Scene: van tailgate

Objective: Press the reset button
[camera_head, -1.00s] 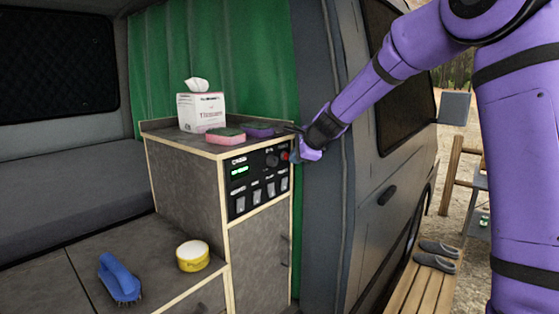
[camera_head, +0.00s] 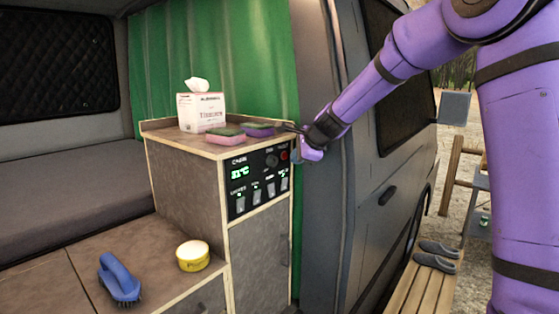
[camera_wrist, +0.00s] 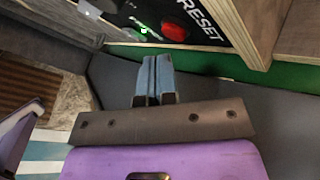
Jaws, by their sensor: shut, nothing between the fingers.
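The red reset button (camera_head: 284,155) sits at the upper right of the black control panel (camera_head: 243,184) on the cabinet front. In the wrist view the red button (camera_wrist: 173,32) lies beside the white word RESET, just beyond and a little right of my fingertips. My gripper (camera_wrist: 153,62) is shut and empty, its blue-grey fingers side by side. In the head view my gripper (camera_head: 297,157) is at the cabinet's right edge, very close to the button. A gap to the button seems to show in the wrist view; contact cannot be confirmed.
Two sponges, one pink and green (camera_head: 225,135) and one purple (camera_head: 257,130), and a tissue box (camera_head: 201,112) stand on the cabinet top. A blue brush (camera_head: 119,279) and a yellow tub (camera_head: 193,256) are on the lower counter. The van door (camera_head: 390,190) is at the right.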

